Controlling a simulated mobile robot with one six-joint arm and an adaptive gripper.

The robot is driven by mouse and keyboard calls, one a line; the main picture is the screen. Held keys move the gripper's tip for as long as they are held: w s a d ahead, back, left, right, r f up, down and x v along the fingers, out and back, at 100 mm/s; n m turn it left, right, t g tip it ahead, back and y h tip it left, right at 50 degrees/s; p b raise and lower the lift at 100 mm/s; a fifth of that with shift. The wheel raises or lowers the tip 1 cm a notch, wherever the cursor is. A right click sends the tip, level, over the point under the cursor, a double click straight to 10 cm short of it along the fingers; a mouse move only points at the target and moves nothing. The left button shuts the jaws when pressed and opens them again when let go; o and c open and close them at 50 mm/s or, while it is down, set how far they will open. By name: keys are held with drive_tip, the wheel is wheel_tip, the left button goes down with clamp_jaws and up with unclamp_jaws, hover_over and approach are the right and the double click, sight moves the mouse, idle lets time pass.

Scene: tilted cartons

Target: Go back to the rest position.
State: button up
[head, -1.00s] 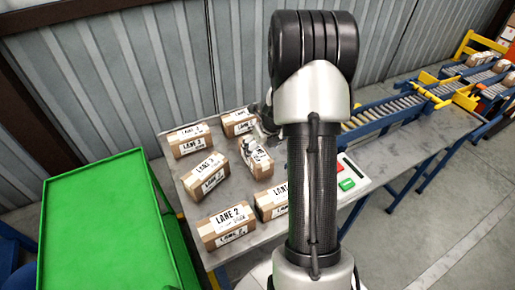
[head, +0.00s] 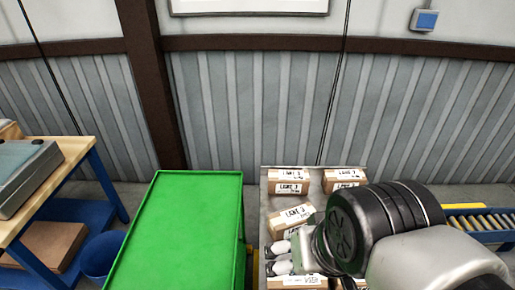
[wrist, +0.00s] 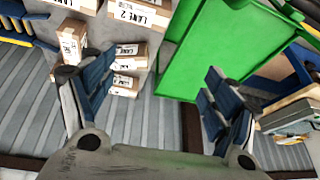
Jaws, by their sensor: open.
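My gripper (head: 280,258) shows in the head view above the left part of the carton table, near the green cart's right edge. In the wrist view my gripper (wrist: 155,95) has its two fingers wide apart with nothing between them. Several brown cartons with white LANE labels lie on the grey table (head: 266,205). One carton (head: 289,181) is at the back left, another carton (head: 344,179) is at the back right, and a turned carton (head: 291,220) is just behind my gripper. My arm hides much of the table's right side.
The green cart (head: 180,230) has an empty top and stands left of the table. A wooden bench (head: 45,185) with a grey case and a blue bin (head: 100,255) are farther left. A roller conveyor (head: 485,220) is at right. The corrugated wall (head: 260,110) closes the back.

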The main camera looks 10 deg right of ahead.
drive_tip(key=shift+s+f+n, duration=0.1)
drive_tip(key=shift+s+n, duration=0.6)
drive_tip(key=shift+n, duration=0.1)
idle(0.8)
